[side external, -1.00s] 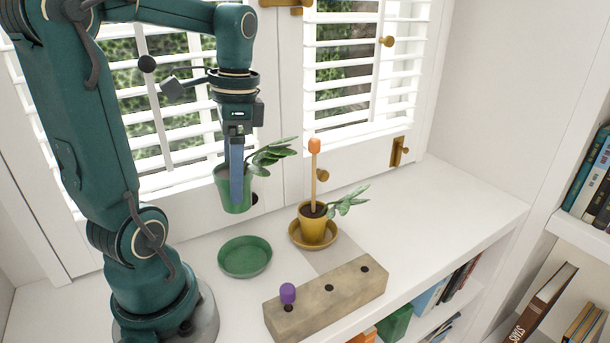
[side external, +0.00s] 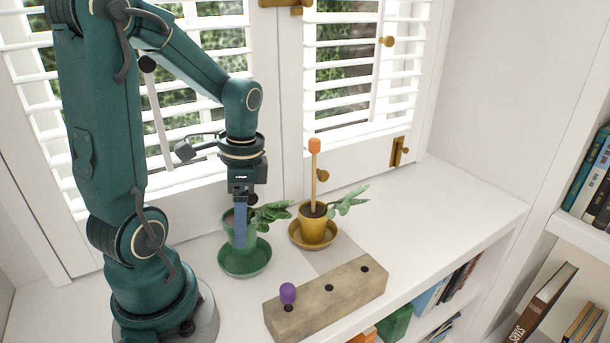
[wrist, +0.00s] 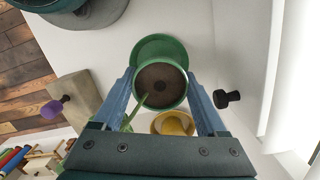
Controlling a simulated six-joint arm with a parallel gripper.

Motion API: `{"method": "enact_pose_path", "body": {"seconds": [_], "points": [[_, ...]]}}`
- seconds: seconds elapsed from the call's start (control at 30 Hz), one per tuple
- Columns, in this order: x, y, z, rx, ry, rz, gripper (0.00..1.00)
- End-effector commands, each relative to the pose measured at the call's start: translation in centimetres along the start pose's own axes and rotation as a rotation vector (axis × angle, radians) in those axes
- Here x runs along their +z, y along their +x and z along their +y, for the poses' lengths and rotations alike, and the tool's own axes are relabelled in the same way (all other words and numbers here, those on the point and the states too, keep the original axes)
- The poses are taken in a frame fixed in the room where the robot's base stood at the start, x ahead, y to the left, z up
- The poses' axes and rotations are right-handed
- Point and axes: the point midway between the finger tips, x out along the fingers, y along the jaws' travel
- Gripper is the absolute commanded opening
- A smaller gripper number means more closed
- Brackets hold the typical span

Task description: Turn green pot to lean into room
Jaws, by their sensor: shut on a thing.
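The green pot (side external: 230,232) holds dark soil and a leafy plant (side external: 268,214) that leans to the right in the side view. My gripper (side external: 240,230) is shut on the pot, one blue finger on each side of its rim. The wrist view shows the pot (wrist: 160,84) upright between the fingers. The green saucer (side external: 262,266) lies under the pot; I cannot tell whether the pot's base touches it. In the wrist view the saucer (wrist: 158,42) shows beyond the rim. Much of the plant is hidden behind my gripper in the wrist view.
A yellow pot (side external: 313,232) with an orange-tipped stake and a plant stands on a yellow saucer close to the right. A wooden block (side external: 335,297) with a purple peg (side external: 287,292) lies in front. Shutters (side external: 365,75) stand behind. The white sill (side external: 440,205) is clear farther right.

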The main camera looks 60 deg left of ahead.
Motion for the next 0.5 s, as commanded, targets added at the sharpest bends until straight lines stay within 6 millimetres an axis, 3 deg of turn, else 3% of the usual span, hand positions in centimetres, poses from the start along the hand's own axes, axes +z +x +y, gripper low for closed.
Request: {"method": "enact_pose_path", "body": {"seconds": [0.5], "points": [[-0.2,2.7,0.1,0.001,0.000,-0.002,0.00]]}}
